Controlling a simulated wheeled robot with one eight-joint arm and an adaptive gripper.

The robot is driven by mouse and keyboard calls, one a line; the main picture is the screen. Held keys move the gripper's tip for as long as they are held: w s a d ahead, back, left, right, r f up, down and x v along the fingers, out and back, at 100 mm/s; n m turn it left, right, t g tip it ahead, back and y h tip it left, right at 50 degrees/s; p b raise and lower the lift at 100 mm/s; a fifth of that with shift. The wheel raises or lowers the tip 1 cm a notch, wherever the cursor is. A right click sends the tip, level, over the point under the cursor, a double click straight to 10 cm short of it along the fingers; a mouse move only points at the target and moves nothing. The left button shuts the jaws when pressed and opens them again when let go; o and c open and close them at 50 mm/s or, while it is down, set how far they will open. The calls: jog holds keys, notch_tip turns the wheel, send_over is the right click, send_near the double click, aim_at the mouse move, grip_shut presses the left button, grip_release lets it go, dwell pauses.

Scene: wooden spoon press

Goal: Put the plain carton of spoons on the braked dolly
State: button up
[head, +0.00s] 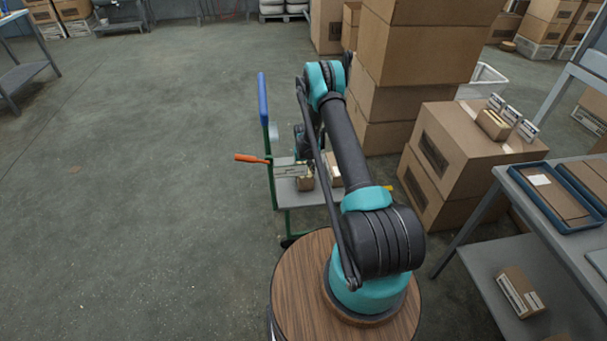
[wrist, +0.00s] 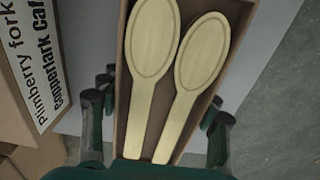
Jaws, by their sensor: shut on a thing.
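An open brown carton (wrist: 122,75) with two pale wooden spoons (wrist: 178,85) fills the middle of the wrist view. My gripper (wrist: 160,112) is shut on it, fingers along both sides. In the head view a small carton (head: 305,184) shows below my gripper (head: 304,160), at the dolly (head: 308,198). The dolly has a grey deck, green frame, blue-topped handle and an orange lever (head: 251,158) sticking out left. The carton is over or on the deck; I cannot tell whether it touches. My arm hides part of the deck.
Another small carton (head: 333,170) is on the dolly, partly behind my arm. A printed label (wrist: 38,55) reading "Plimbery fork" is left of the held carton. Tall stacked boxes (head: 415,55) stand behind right; a workbench (head: 540,185) is at right. Floor to the left is clear.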

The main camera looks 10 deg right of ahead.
jog(key=shift+f, duration=0.1)
jog(key=o, duration=1.4)
jog(key=shift+c, duration=0.2)
